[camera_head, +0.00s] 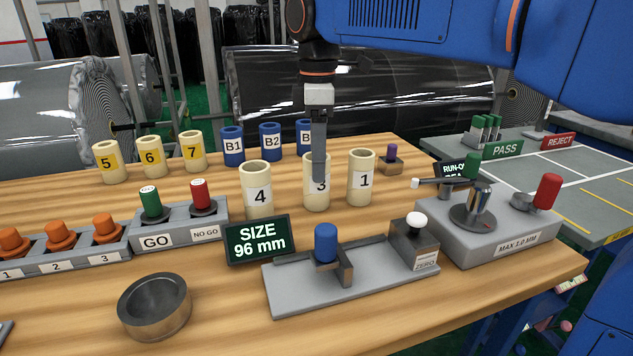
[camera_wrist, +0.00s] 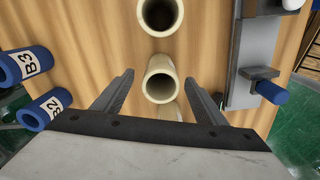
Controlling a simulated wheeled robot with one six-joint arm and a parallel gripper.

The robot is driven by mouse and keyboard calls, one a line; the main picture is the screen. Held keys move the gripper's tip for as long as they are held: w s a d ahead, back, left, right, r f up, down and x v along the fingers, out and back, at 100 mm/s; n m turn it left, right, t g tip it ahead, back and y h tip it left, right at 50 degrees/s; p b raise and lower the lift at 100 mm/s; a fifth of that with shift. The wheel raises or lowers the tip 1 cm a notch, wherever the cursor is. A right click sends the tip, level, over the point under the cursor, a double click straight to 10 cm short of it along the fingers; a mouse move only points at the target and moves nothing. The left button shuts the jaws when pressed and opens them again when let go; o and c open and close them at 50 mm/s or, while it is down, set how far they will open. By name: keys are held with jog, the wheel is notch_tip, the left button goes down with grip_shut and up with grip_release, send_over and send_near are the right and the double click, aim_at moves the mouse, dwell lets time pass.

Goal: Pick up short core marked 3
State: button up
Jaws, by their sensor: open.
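The short core marked 3 (camera_head: 316,203) is a cream open-topped tube standing upright on the wooden table, between the cores marked 4 (camera_head: 257,202) and 1 (camera_head: 361,183). My gripper (camera_head: 319,172) points down at core 3 and hides part of its rim and label in the head view. In the wrist view my gripper (camera_wrist: 160,76) is open, with a finger on either side of a cream core (camera_wrist: 160,86), which fits core 3 by its place in the row. I cannot tell how far down the fingers reach. Nothing is held.
Blue cores B1 (camera_head: 232,146), B2 (camera_head: 271,141) and a third stand behind. Cores 5, 6 and 7 (camera_head: 192,150) are at the back left. A size display (camera_head: 259,240) and a grey gauge (camera_head: 345,278) lie in front. A lever fixture (camera_head: 490,230) stands right.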

jog(key=shift+s+f, duration=0.1)
jog(key=shift+f, duration=3.05)
jog(key=c, duration=1.2)
jog(key=shift+r, duration=0.1)
